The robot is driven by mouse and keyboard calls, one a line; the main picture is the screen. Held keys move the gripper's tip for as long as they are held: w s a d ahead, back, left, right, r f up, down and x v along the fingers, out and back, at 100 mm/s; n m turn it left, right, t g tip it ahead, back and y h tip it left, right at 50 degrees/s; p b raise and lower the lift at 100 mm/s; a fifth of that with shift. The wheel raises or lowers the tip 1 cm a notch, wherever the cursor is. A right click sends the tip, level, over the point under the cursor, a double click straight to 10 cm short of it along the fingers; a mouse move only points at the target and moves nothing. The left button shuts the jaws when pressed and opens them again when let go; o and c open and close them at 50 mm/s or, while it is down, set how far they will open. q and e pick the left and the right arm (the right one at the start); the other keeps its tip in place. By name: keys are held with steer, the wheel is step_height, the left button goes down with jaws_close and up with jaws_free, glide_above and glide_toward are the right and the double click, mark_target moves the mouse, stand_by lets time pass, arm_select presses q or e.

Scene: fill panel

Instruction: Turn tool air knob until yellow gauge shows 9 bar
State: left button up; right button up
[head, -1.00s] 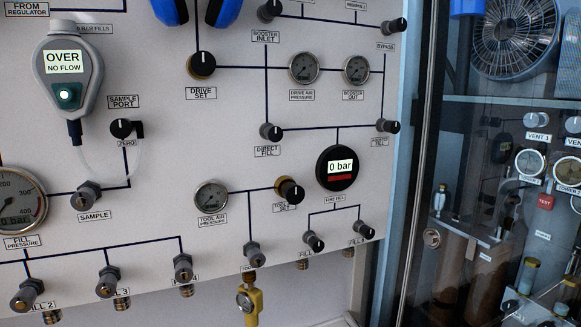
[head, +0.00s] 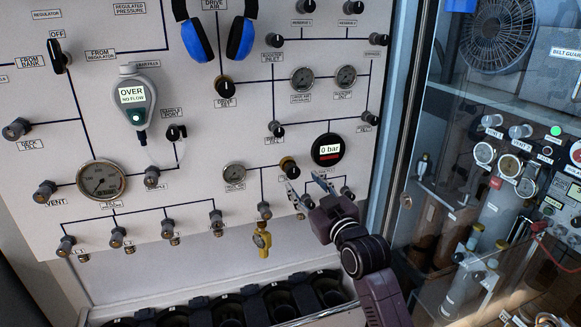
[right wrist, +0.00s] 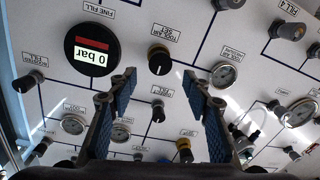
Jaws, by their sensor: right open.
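The tool air knob (head: 289,167), black with a brass-coloured collar, is on the white panel left of the black round 0 bar display. It also shows in the right wrist view (right wrist: 159,59), beyond and between my fingertips, with its label legible upside down. My right gripper (head: 307,186) is open and empty, just below and right of the knob in the head view, apart from it. The yellow gauge (head: 262,241) hangs under the tool outlet at the panel's lower edge; its reading is too small to tell. My left gripper is not in view.
The black 0 bar display (head: 328,150) and fill valves (head: 347,193) are close to my right gripper. The tool air pressure gauge (head: 234,173) is left of the knob. A glass cabinet (head: 408,170) stands at the right. Dark cylinders (head: 280,303) are below the panel.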

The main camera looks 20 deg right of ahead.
mark_target(294, 174)
steer(key=w, duration=0.2)
steer(key=w+p, duration=0.1)
steer(key=w, duration=0.3)
steer(key=shift+w+a+f+p, duration=0.1)
steer(key=shift+w+a+p, duration=0.1)
steer(key=shift+a+p, duration=0.15)
steer(key=shift+w+f, duration=0.15)
steer(key=shift+w, duration=0.6)
steer(key=shift+c, duration=0.5)
